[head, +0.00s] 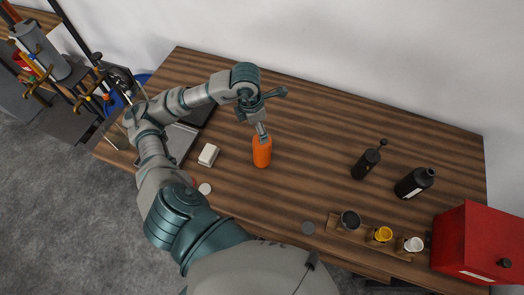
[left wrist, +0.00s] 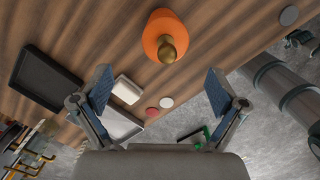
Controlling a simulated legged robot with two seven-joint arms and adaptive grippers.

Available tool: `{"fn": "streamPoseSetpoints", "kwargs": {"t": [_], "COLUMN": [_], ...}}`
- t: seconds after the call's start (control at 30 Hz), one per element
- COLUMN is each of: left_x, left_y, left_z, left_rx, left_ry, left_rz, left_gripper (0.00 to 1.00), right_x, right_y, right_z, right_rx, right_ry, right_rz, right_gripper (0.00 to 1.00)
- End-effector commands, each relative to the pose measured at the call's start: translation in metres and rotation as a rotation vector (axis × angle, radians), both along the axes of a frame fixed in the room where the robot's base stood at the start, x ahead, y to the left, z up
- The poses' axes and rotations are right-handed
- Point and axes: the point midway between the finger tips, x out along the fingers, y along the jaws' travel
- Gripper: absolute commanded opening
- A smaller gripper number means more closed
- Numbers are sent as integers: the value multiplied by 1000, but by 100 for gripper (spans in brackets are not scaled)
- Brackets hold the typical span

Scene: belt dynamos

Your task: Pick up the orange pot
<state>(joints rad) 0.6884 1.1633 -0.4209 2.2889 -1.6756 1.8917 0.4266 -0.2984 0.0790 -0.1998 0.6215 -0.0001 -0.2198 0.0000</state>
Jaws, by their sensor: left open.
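The orange pot (head: 262,155) stands on the wooden table (head: 310,115), left of its middle in the head view. In the left wrist view the orange pot (left wrist: 163,24) is at the top centre, with a brass-coloured knob (left wrist: 168,50) towards the camera. My left gripper (head: 262,132) is at the pot's upper end in the head view and hides part of it. In the left wrist view my left gripper (left wrist: 160,88) has its fingers wide apart, with nothing between them; the pot lies beyond the fingertips. I cannot tell whether they touch. My right gripper is not in view.
A white box (head: 208,155) and a dark tray (left wrist: 44,76) lie left of the pot. A black grinder (head: 366,163), a dark bottle (head: 414,182), a wooden cup rack (head: 345,232) and a red box (head: 480,240) stand to the right.

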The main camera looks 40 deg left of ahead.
Motion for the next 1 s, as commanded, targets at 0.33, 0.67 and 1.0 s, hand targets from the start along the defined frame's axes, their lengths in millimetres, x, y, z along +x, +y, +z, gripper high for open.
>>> {"fn": "streamPoseSetpoints", "kwargs": {"t": [0.33,0.67,1.0], "left_x": [5,12,13], "left_y": [-6,-13,-13], "left_z": [-35,-77,-78], "left_rx": [-2,-1,0], "left_ry": [1,0,-1], "left_rz": [-2,0,0], "left_gripper": [97,97,69], "right_x": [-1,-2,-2], "right_y": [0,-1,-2], "right_z": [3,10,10], "right_rx": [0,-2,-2], "right_ry": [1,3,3], "right_rz": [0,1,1], "right_gripper": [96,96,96]}}
